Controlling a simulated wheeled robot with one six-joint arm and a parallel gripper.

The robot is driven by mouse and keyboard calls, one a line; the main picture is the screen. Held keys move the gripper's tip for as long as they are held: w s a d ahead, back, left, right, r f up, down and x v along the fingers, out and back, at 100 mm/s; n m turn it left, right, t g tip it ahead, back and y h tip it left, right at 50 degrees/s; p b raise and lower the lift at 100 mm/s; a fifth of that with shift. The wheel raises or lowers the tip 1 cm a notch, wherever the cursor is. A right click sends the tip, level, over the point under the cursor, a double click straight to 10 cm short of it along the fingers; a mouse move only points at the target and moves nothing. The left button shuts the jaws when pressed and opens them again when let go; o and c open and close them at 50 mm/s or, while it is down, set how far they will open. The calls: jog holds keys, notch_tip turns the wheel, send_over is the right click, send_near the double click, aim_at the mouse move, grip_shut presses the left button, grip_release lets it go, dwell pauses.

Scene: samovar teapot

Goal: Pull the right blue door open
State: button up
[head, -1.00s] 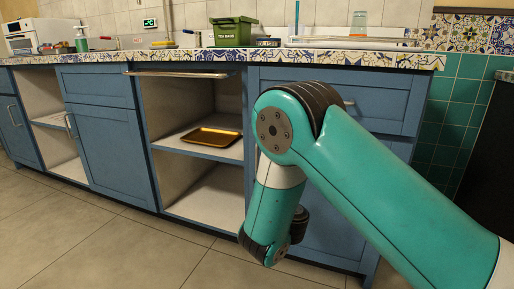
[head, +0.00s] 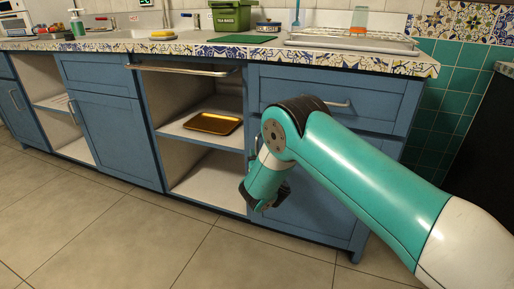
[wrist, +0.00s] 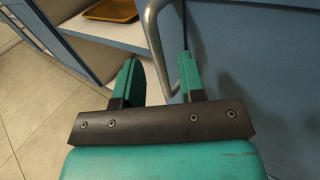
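The right blue door (head: 318,215) is the lower right cabinet door, below a blue drawer, and looks shut. My arm covers part of it. Its silver bar handle (wrist: 153,38) runs up and down in the wrist view, and a bit of it shows beside my arm in the head view. My gripper (wrist: 158,60) is open, with its two green fingers apart. The handle's bar passes through the space between the fingers, close to the right one. I cannot tell whether they touch. In the head view the fingers are mostly hidden behind my wrist.
Left of the door is an open compartment with an orange-brown tray (head: 213,123) on its shelf. The drawer above has its own handle (head: 337,104). The patterned countertop (head: 300,53) overhangs the cabinets. The tiled floor (head: 150,240) in front is clear.

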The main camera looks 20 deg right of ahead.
aim_at(257, 150)
jog(key=shift+w, duration=1.85)
grip_shut()
